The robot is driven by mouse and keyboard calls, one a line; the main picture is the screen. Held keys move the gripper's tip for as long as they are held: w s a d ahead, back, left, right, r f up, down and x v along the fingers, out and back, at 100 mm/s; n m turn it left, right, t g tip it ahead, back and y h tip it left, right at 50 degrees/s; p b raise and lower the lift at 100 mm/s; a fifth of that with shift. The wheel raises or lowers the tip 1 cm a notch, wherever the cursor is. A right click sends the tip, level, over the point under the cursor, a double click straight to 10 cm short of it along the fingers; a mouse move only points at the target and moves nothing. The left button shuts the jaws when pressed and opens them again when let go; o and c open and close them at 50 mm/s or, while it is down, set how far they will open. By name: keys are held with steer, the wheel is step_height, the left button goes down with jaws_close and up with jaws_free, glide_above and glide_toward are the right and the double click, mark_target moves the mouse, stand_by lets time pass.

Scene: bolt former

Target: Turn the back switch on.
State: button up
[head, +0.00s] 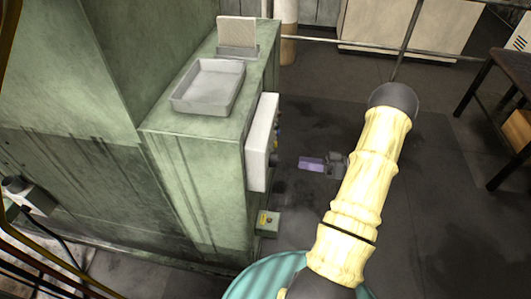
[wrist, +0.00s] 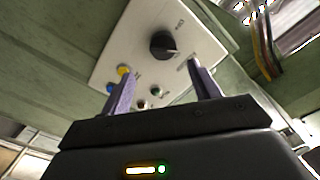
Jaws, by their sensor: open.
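The white control panel (head: 262,142) is on the side of the green machine and shows edge-on in the head view. In the wrist view the panel (wrist: 150,35) faces me at a tilt. I cannot tell for certain which control is the back switch, and the labels are unreadable. My gripper (head: 303,163) is right of the panel, its purple fingers pointing toward it. The fingers are apart and empty (wrist: 160,72), with the rotary switch beyond them.
A small green box with a yellow plate (head: 268,222) sits low beside the machine. A grey tray (head: 208,86) lies on the machine's top. Cables (wrist: 266,45) hang right of the panel in the wrist view. A dark table (head: 490,110) stands far right; floor between is clear.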

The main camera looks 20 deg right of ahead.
steer(key=x, duration=0.9)
steer(key=shift+s+a+f, duration=0.1)
steer(key=shift+s+a, duration=0.1)
steer(key=shift+s, duration=0.2)
steer(key=n+b, duration=0.7)
steer(key=b, duration=0.1)
steer(key=shift+d+n, duration=0.2)
steer(key=shift+n, duration=0.2)
steer(key=shift+s, duration=0.1)
steer(key=shift+c, duration=0.2)
steer(key=c, duration=1.2)
